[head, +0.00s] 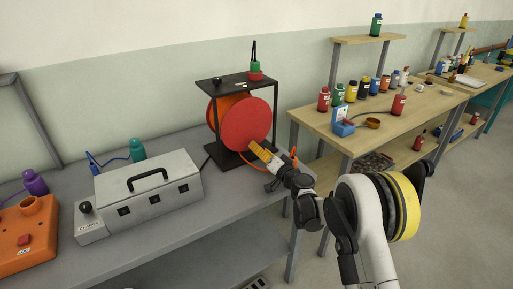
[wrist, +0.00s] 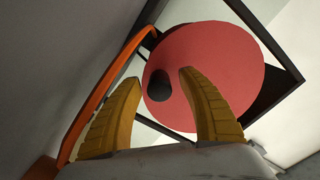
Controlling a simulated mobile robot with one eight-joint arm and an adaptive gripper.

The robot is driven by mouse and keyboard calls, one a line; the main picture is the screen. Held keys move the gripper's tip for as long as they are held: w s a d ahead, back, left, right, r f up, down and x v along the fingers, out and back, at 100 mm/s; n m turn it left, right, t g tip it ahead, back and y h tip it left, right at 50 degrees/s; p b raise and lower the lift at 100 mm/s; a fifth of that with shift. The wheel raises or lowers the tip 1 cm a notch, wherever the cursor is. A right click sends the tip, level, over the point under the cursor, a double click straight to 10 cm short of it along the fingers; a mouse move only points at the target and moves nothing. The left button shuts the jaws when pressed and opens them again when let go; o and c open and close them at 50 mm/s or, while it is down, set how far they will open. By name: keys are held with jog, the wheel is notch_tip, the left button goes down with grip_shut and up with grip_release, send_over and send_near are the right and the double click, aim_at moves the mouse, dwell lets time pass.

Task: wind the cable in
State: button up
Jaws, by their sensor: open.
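A cable reel with red discs (head: 245,125) stands in a black frame (head: 226,84) on the grey bench. In the wrist view the red disc (wrist: 222,65) fills the upper middle, with a dark round knob (wrist: 159,85) on its face. My gripper (head: 255,147) has yellow fingers and is at the reel's lower front. In the wrist view its open fingers (wrist: 150,80) spread on both sides of the knob; contact cannot be told.
A grey box with a black handle (head: 150,192) stands left of the reel, with an orange unit (head: 25,240) farther left. A wooden bench (head: 420,112) with several bottles is on the right. The grey bench front (head: 215,215) is clear.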

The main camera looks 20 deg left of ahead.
jog(key=v, duration=1)
